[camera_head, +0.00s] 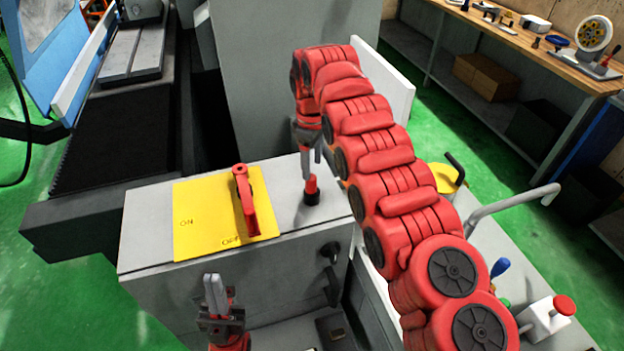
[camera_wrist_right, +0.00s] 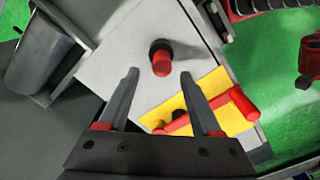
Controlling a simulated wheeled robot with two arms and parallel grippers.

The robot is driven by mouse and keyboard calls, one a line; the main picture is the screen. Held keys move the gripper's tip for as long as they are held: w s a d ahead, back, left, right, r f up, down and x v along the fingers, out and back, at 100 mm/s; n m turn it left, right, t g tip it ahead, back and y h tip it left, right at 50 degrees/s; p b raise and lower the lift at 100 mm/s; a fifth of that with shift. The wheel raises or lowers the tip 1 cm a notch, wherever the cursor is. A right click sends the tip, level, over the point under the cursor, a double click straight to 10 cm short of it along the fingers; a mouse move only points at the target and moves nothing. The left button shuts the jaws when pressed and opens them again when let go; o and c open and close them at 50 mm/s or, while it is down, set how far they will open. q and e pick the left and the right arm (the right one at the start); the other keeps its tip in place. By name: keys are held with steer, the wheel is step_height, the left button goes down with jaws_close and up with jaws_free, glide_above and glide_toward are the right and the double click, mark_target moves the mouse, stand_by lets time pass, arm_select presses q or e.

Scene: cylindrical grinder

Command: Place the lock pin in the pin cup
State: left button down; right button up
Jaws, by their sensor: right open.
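The red lock pin (camera_head: 311,186) stands upright on the grey cabinet top, right of the yellow plate. Its lower end is in a short black round piece (camera_head: 311,198), which looks like the pin cup. The pin (camera_wrist_right: 161,62) and black piece (camera_wrist_right: 160,46) also show in the right wrist view. My right gripper (camera_head: 309,160) is just above the pin, open and empty. In the wrist view its two fingers (camera_wrist_right: 158,76) are spread, with the pin showing beyond and between their tips. My left gripper (camera_head: 215,292) is low at the front, its fingers pointing up; their gap is unclear.
A yellow ON/OFF plate (camera_head: 190,215) with a red lever (camera_head: 245,200) lies left of the pin. A bent grey handle (camera_head: 510,202) and a red knob (camera_head: 564,305) are at right. A workbench (camera_head: 560,60) stands at the far right.

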step_height(320, 180, up, 7)
steer(key=p, duration=0.5)
steer(key=shift+f, duration=0.15)
